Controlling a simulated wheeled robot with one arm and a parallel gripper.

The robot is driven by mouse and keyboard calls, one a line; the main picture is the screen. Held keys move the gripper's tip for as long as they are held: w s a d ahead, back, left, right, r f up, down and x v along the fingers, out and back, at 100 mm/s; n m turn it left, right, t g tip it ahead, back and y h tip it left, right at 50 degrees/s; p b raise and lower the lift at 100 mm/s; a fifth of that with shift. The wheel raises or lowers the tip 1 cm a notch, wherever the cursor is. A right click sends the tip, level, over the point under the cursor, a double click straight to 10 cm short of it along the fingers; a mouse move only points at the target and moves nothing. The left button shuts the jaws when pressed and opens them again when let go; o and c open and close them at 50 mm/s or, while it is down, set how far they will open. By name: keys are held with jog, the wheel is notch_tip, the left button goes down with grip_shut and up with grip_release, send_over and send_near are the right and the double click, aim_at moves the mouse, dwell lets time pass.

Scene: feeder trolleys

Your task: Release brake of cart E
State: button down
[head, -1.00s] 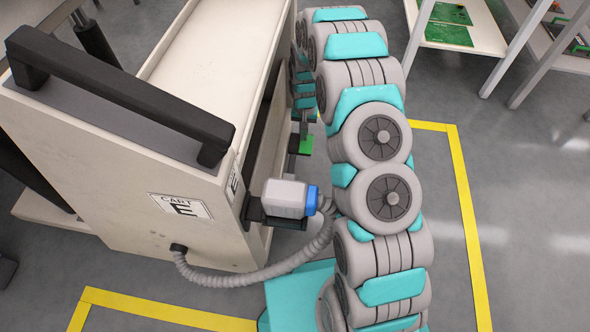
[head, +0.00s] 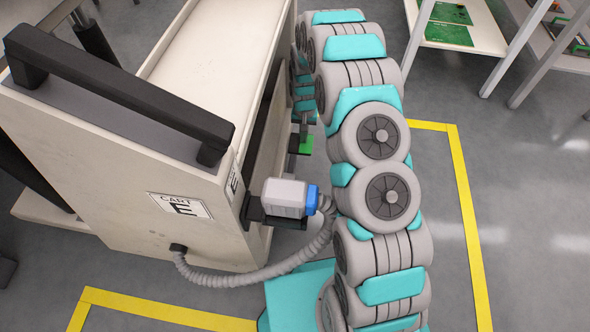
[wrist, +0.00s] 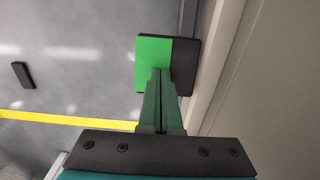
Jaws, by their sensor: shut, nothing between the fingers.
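Cart E (head: 120,215) is a cream cart on the left of the head view, with an "E" label and a black push handle. Its brake pedal (head: 306,145), a green and black plate low on the cart's right side, also shows in the wrist view as a half green, half black plate (wrist: 153,52). My gripper (wrist: 161,72) is shut and empty, its fingertips over the pedal near the border between green and black. I cannot tell whether they touch it. In the head view my arm partly hides the gripper.
A grey plug with a blue end (head: 287,198) and a ribbed hose (head: 250,280) stick out near the cart's front corner. Yellow floor tape (head: 465,215) surrounds the area. A shelf with green boards (head: 455,48) stands at the back right. Grey floor lies clear to the right.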

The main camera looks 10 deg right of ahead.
aim_at(303, 144)
jog(key=shift+f+b, duration=0.4)
jog(key=shift+f, duration=1.9)
jog(key=shift+r, duration=0.15)
jog(key=shift+w+r+p, duration=0.1)
jog(key=shift+r+p, duration=0.35)
jog(key=shift+r, duration=4.5)
jog(key=shift+p, duration=0.3)
